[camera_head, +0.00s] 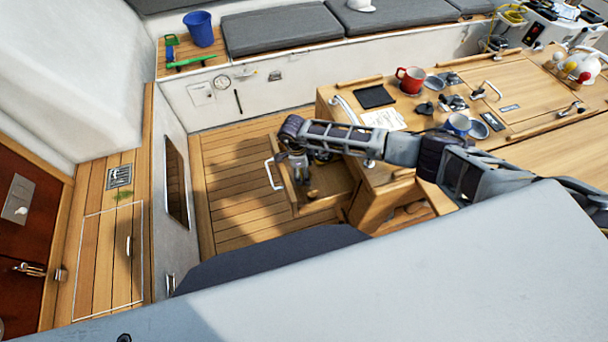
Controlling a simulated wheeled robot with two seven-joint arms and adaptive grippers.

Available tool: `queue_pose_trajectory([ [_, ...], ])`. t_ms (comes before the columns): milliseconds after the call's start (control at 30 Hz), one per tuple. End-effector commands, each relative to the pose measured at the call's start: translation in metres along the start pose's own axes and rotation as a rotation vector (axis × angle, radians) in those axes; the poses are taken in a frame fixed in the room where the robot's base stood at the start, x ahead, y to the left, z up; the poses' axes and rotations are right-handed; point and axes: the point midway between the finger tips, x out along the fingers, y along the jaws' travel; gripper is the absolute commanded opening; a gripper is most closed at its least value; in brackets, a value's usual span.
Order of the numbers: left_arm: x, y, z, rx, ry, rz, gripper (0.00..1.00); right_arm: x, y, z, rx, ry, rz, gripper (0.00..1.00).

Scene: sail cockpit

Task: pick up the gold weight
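My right arm reaches in from the right over the wooden table. My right gripper (300,181) points down into an open wooden drawer (335,204). Its fingers are small and dark here, so I cannot tell whether they are apart or hold anything. A small golden-brown thing (313,194) lies in the drawer just right of the fingertips. It may be the gold weight, but it is too small to be sure. Dark items (322,157) lie farther back in the drawer, partly hidden by my arm. My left gripper is not in view.
The drawer's white handle (271,175) faces left. The wooden floor (232,176) left of the drawer is clear. A blue bucket (199,29) stands at the back left.

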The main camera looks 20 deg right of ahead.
Motion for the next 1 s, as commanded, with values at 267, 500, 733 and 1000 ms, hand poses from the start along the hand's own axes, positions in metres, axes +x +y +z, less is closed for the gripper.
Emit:
queue_pose_trajectory([
  [267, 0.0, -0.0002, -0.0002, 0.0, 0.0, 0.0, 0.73, -0.0001, -0.0001, -0.0001, 0.0, 0.0, 0.0, 0.33],
  [500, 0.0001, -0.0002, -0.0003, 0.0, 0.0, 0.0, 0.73, 0.0016, 0.0007, -0.0008, 0.0, 0.002, 0.001, 0.02],
  [733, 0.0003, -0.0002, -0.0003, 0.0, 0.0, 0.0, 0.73, 0.0035, 0.0019, -0.0016, 0.0, 0.004, 0.003, 0.0],
  [1000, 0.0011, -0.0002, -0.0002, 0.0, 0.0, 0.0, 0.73, 0.0027, 0.003, -0.0031, 0.0, 0.007, 0.006, 0.0],
])
